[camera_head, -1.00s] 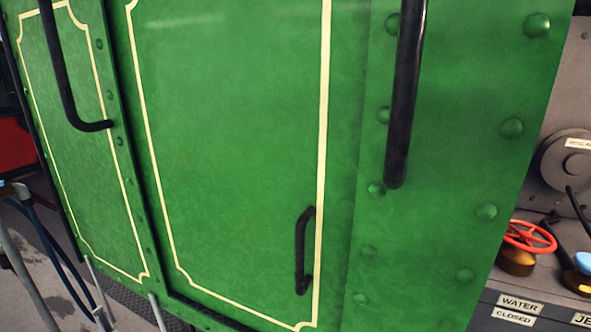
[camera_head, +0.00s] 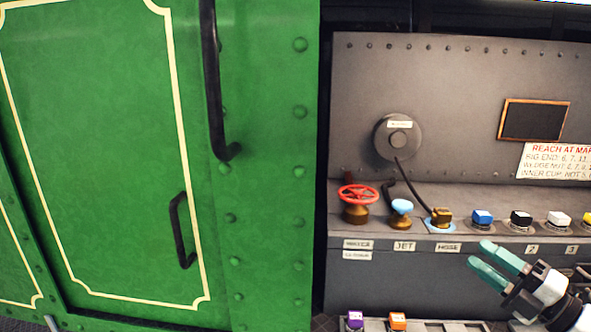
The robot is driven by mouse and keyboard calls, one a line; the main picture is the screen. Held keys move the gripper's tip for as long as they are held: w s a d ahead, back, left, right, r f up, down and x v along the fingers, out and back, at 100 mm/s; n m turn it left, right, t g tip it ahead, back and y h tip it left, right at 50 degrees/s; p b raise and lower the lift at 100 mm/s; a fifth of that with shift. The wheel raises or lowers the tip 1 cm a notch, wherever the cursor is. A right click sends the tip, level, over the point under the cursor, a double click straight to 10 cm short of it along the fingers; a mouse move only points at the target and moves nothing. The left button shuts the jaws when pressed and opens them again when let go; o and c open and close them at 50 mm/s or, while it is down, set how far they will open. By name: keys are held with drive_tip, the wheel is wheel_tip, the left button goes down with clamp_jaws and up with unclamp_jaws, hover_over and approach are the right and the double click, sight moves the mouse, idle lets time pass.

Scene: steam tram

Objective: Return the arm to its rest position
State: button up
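My gripper (camera_head: 478,255) is at the lower right, with its two teal fingers pointing up and to the left. The fingers are apart and nothing shows between them. It is in front of the grey panel's (camera_head: 400,289) lower face, below the row of coloured blocks. Only the end of my arm shows, and the rest is out of the picture at the lower right.
A green riveted tram side (camera_head: 100,150) with a closed door panel and black handles fills the left. On the grey ledge stand a red valve wheel (camera_head: 358,194), a light-blue knob (camera_head: 401,206) and several coloured blocks. Purple (camera_head: 355,320) and orange (camera_head: 398,321) blocks sit lower down.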

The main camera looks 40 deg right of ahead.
drive_tip(key=w+r+m+t+h, duration=0.1)
drive_tip(key=w+r+m+h, duration=0.35)
drive_tip(key=m+h, duration=0.5)
drive_tip(key=w+a+f+m+g+y, duration=0.1)
drive_tip(key=w+a+f+m+g, duration=0.2)
drive_tip(key=f+m+g, duration=0.6)
drive_tip(key=w+a+f+m+g+y, duration=0.1)
drive_tip(key=w+a+f+m+g, duration=0.25)
drive_tip(key=f, duration=1.05)
drive_tip(key=s+a+f+n+g+y, duration=0.1)
drive_tip(key=s+a+f+g+y, duration=0.2)
drive_tip(key=a+f+y, duration=0.6)
drive_tip(key=s+a+f+n+g, duration=0.1)
drive_tip(key=s+a+f+g, duration=0.1)
drive_tip(key=a, duration=0.5)
drive_tip(key=s+a+f+n+g, duration=0.2)
drive_tip(key=s+a+f+g, duration=0.1)
drive_tip(key=s+a, duration=0.3)
drive_tip(key=shift+s+a+f+y, duration=0.25)
drive_tip(key=shift+a+f+y, duration=0.2)
drive_tip(key=shift+a, duration=0.2)
